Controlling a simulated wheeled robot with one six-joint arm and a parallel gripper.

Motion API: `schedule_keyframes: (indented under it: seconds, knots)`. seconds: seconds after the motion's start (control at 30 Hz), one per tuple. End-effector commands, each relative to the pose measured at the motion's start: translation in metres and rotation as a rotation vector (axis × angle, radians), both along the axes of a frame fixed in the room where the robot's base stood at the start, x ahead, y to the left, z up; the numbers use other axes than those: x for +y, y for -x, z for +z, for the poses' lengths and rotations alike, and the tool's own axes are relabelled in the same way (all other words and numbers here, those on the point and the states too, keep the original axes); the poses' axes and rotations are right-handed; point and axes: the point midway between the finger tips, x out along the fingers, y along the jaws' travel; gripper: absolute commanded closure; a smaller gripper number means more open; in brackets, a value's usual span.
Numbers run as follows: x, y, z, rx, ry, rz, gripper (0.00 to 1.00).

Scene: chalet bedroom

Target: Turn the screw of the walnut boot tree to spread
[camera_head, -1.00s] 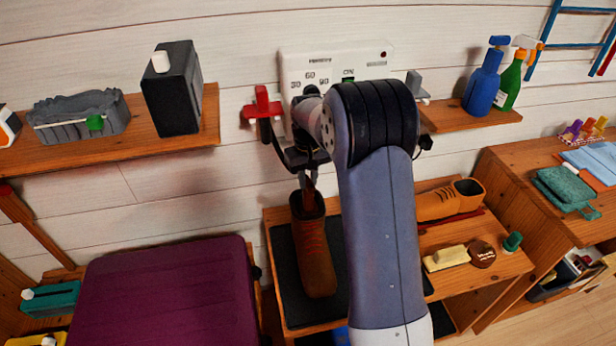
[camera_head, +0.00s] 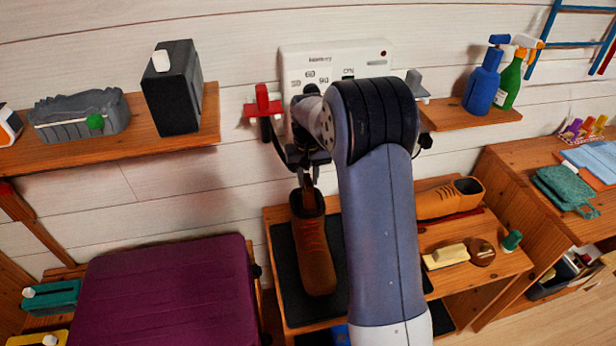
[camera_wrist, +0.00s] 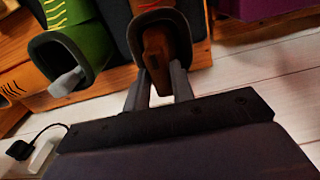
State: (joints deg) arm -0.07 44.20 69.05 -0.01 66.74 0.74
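The walnut boot tree (camera_wrist: 156,50) shows as a brown wooden piece in the opening of a brown laced boot (camera_wrist: 168,22). In the head view this boot (camera_head: 315,255) rests on a dark mat, its opening towards the wall. My gripper (camera_wrist: 161,68) is at the boot's opening, one finger on each side of the tree's near end, and appears shut on it. The head view shows my gripper (camera_head: 307,184) pointing down into the boot top. The screw itself is hidden between the fingers.
A green boot (camera_wrist: 88,42) with a grey piece in it stands beside the brown boot in the wrist view. An orange boot (camera_head: 450,199), a brush (camera_head: 446,257) and a tin (camera_head: 482,252) lie right of my arm. A purple-topped piece (camera_head: 165,295) is at left.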

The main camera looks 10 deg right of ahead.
Motion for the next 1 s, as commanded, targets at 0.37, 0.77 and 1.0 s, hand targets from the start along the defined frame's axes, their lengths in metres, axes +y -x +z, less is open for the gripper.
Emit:
schedule_keyframes:
  seconds: [0.37, 0.77, 1.0]
  knots:
    - [0.000, 0.000, 0.000, 0.000, 0.000, 0.001, 0.58]
    - [0.000, -0.001, 0.044, -0.005, 0.000, 0.001, 0.58]
    - [0.000, -0.001, 0.090, -0.004, 0.000, 0.001, 0.58]
